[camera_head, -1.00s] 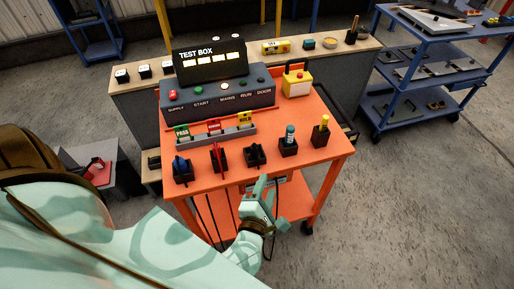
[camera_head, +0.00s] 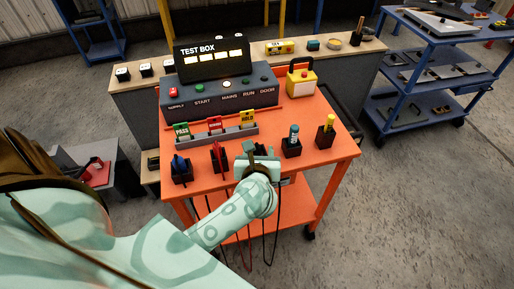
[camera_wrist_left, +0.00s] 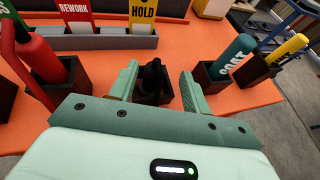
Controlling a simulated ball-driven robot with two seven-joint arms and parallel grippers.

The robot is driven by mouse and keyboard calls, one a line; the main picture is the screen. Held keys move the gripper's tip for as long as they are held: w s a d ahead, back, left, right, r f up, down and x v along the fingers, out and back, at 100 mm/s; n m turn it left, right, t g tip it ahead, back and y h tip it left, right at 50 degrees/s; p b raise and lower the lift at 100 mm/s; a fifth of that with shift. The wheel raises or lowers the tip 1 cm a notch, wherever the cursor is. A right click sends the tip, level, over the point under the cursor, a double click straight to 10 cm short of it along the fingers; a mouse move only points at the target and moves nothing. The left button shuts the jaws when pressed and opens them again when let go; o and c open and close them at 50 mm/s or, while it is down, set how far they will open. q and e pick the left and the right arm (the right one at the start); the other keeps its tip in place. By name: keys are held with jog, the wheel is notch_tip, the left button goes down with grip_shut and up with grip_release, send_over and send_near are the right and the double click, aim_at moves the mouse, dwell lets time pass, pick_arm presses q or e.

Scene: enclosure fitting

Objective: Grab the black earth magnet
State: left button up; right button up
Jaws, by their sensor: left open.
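The black earth magnet (camera_wrist_left: 153,76) stands in a black holder (camera_wrist_left: 151,98) near the front of the orange cart. In the left wrist view it lies between the two green fingers of my left gripper (camera_wrist_left: 159,82), which are apart, one on each side of it. I cannot tell whether either finger touches it. In the head view my left gripper (camera_head: 258,157) is over the cart's front middle and mostly covers the magnet and its holder. My right gripper is in neither view.
Holders beside it carry a red tool (camera_head: 219,156), a blue-black item (camera_head: 180,165), a teal marker (camera_head: 293,135) and a yellow marker (camera_head: 328,125). A grey tag rack (camera_head: 216,138) and the test box (camera_head: 220,95) stand behind. A yellow padlock-shaped box (camera_head: 301,82) is at back right.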

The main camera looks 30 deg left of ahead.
aim_at(257, 146)
pick_arm(q)
jog(key=x, duration=0.2)
jog(key=b+x, duration=0.1)
jog(key=x, duration=0.1)
jog(key=shift+w+a+f, duration=0.1)
jog(key=shift+w+a, duration=0.1)
jog(key=shift+a, duration=0.3)
grip_shut()
